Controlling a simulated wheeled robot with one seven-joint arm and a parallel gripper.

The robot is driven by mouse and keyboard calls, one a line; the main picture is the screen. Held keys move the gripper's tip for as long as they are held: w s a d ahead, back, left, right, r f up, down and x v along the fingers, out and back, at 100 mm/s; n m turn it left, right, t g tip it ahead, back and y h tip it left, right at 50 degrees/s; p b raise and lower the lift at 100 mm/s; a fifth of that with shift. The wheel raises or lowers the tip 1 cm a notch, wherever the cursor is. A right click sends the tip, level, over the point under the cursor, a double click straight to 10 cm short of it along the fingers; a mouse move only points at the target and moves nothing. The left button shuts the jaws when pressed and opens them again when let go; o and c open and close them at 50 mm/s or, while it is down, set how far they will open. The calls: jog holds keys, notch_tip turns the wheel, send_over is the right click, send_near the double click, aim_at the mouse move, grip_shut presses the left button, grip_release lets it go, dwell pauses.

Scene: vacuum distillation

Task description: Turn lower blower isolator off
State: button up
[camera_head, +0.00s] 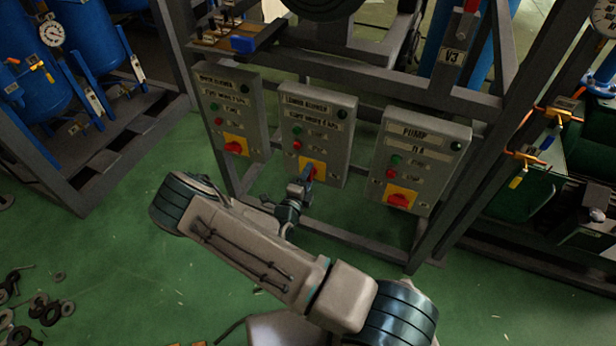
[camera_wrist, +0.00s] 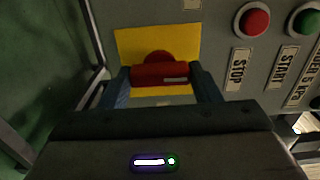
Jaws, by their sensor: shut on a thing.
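The lower blower control box (camera_head: 318,135) is the middle one of three grey boxes on the frame. It has a green and a red button and, below them, a red rotary isolator on a yellow plate (camera_head: 319,163). My gripper (camera_head: 306,177) is at this isolator, its fingers shut on the red handle. In the wrist view the red isolator handle (camera_wrist: 160,75) lies between the two blue fingers, across the yellow plate (camera_wrist: 125,45). The handle is mostly hidden by my gripper in the head view.
The left box (camera_head: 232,112) and the pump box (camera_head: 418,160) stand on either side, each with its own red isolator. Dark frame bars (camera_head: 365,245) run below and beside the boxes. Green floor is open at the front left, with several loose rings (camera_head: 45,308) on it.

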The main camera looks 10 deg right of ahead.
jog(key=shift+s+f, duration=0.1)
jog(key=o, duration=1)
jog(key=v, duration=1.3)
jog(key=shift+s+a, duration=0.25)
jog(key=shift+s, duration=0.1)
